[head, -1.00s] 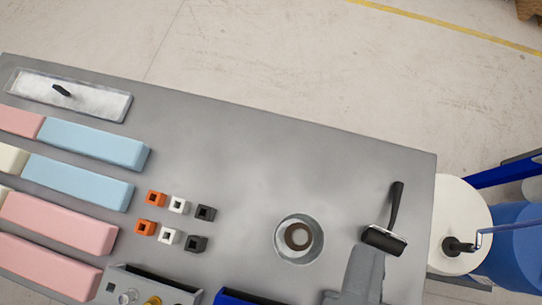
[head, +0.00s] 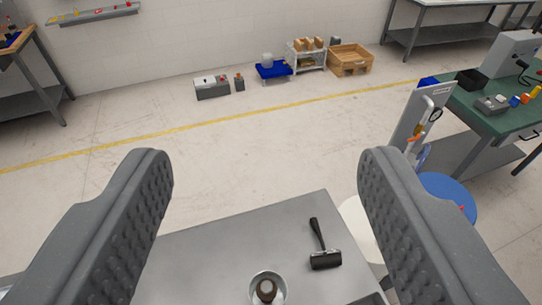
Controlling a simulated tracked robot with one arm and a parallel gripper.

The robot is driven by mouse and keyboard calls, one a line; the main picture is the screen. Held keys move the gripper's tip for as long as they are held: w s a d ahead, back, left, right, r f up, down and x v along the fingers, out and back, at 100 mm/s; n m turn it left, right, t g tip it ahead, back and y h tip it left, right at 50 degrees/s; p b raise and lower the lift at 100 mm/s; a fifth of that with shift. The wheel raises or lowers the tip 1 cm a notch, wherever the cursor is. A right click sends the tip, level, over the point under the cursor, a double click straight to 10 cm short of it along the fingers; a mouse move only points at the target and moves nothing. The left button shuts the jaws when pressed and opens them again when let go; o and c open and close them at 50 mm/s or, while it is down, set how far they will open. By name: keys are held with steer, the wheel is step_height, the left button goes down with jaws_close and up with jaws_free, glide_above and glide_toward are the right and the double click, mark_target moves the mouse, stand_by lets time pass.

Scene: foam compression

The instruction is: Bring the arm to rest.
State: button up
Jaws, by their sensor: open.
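My gripper (head: 266,205) is open and empty. Its two grey, studded fingers stand wide apart on the left and right of the head view. They show above and in front of the grey table (head: 220,250), touching nothing that I can see. The left finger and the lower picture edge hide much of the table.
Behind the table is open pale floor (head: 220,160) with a yellow line. Boxes and a wooden crate (head: 350,60) stand by the wall. A green-topped bench (head: 495,115) is at the right. A white round container (head: 358,225) and blue drum (head: 448,190) stand beside the table.

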step_height(320, 180, down, 13)
steer(key=b, duration=1.2)
